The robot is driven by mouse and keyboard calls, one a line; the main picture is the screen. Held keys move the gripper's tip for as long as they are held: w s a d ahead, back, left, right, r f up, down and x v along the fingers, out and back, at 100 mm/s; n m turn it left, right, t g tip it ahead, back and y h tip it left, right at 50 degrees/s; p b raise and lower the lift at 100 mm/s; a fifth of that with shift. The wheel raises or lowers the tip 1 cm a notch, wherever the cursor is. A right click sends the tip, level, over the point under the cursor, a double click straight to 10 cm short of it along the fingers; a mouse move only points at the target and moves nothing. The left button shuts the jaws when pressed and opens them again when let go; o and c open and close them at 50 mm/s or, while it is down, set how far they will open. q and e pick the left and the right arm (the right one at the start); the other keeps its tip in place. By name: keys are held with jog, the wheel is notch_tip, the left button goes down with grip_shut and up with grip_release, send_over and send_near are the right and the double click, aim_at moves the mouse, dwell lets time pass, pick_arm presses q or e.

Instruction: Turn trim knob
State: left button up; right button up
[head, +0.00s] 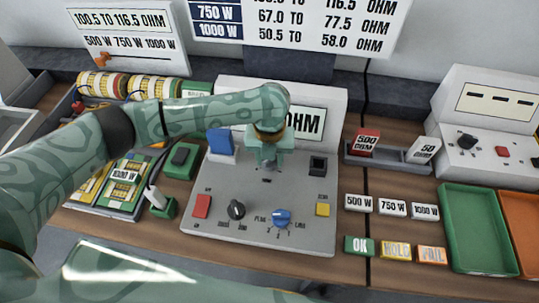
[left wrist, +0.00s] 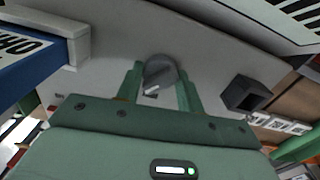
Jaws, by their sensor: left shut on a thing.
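A dark grey round knob (left wrist: 160,74) with a pale pointer mark sits on the sloping grey panel, between the two fingers of my left gripper (left wrist: 161,90). The fingers are shut on it from both sides. In the head view my left gripper (head: 267,168) reaches down to the upper middle of the grey tester panel (head: 250,243), just below its OHM display (head: 312,124); the gripper hides most of the knob. I cannot read any scale around the knob. My right gripper is not in view.
Lower on the panel are a red button (head: 202,206), a black selector knob (head: 236,210), a blue knob (head: 281,217) and a yellow button (head: 323,209). A blue block (head: 220,142) stands left of the gripper and a black socket (head: 318,165) right. Green tray (head: 463,268) lies at right.

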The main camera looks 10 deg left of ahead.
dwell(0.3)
pick_arm(q)
jog(key=o, duration=1)
notch_tip(320, 180, up, 16)
jog(key=p, duration=0.5)
jog(key=shift+r, duration=0.15)
